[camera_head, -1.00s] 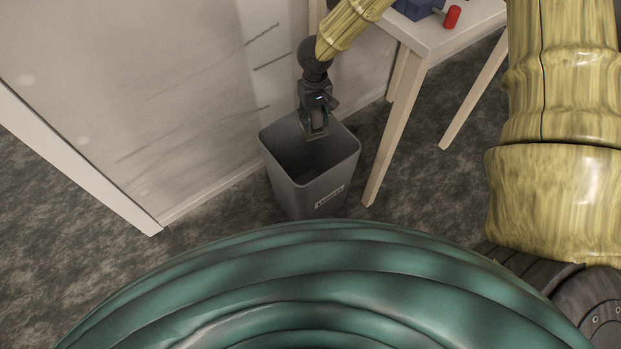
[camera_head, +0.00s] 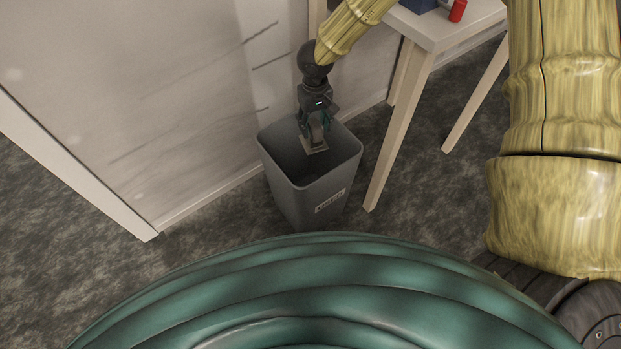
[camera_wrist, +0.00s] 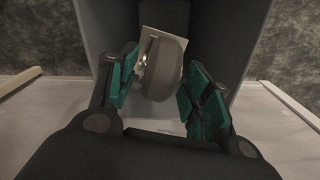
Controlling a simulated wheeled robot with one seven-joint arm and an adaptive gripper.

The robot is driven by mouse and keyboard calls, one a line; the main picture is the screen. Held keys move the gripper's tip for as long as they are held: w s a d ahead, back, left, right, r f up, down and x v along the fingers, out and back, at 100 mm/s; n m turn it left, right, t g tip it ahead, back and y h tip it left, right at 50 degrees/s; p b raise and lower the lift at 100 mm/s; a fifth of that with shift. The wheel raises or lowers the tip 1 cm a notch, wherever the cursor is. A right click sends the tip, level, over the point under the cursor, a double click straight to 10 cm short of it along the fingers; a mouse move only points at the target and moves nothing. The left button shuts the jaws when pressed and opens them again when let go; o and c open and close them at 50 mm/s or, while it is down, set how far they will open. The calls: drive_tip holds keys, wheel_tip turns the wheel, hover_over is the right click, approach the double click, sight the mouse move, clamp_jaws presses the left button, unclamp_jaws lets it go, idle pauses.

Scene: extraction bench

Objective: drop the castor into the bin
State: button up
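The castor has a grey wheel (camera_wrist: 165,82) and a pale metal mounting plate (camera_wrist: 165,40). In the head view its plate (camera_head: 314,146) shows just below my gripper, within the mouth of the grey bin (camera_head: 312,196). My gripper (camera_head: 315,128) points down over the bin opening, with its teal-padded fingers spread. In the wrist view my gripper (camera_wrist: 162,98) has its fingers on either side of the castor, with a gap at least on the right. The bin's inner wall (camera_wrist: 228,30) shows around it. The bin's floor is mostly hidden.
A pale wall (camera_head: 150,100) stands behind and left of the bin. A light wooden table (camera_head: 440,28) is to the right, one leg close to the bin. A red object (camera_head: 458,10) is on it. Dark carpet (camera_head: 60,230) is clear at left.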

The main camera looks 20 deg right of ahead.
drive_tip(key=shift+o, duration=0.6)
drive_tip(key=shift+r, duration=0.1)
wheel_tip(320, 180, up, 12)
idle(0.6)
